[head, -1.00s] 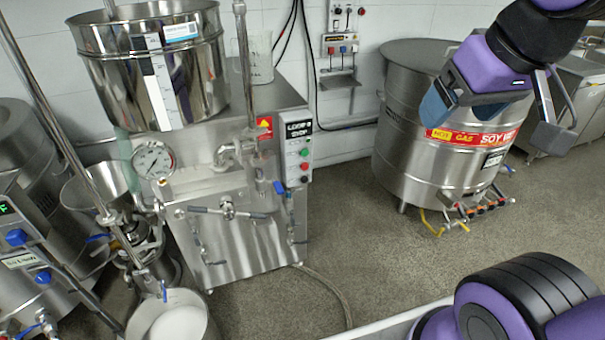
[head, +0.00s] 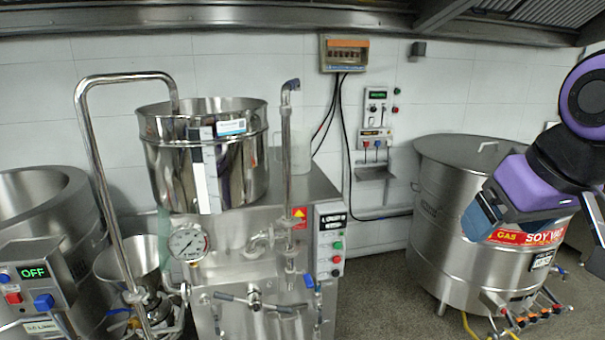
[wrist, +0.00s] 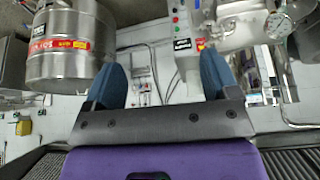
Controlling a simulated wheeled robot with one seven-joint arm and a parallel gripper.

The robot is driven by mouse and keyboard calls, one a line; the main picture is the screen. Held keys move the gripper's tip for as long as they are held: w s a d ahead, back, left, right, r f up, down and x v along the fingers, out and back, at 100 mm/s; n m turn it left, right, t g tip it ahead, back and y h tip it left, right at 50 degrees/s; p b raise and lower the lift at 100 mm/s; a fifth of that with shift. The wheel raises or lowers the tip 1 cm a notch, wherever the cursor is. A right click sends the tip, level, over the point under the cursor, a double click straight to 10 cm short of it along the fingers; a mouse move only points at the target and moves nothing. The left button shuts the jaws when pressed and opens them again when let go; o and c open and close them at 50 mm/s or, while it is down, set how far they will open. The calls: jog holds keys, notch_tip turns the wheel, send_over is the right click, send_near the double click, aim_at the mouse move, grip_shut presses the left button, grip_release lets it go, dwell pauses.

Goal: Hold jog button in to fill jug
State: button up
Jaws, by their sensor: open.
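The steel mill (head: 240,240) stands left of centre in the head view, with a hopper (head: 205,155) on top. Its control panel (head: 330,242) carries green and red buttons in a column; I cannot tell which is the jog button. The panel also shows upside down in the wrist view (wrist: 182,42). A clear jug (head: 299,158) stands on the mill top, partly hidden behind an upright pipe. My gripper (head: 480,216) is open and empty, well right of the panel, in front of the soy vat. Its blue fingers stand apart in the wrist view (wrist: 162,74).
The soy vat (head: 450,245) stands at right, with valves (head: 525,315) low at its front. A tall bent pipe (head: 93,160) rises left of the hopper. A control box (head: 35,280) reading OFF is at far left. Bare floor (head: 385,290) lies between mill and vat.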

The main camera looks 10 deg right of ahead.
jog(key=shift+c, duration=0.5)
grip_shut()
dwell(1.3)
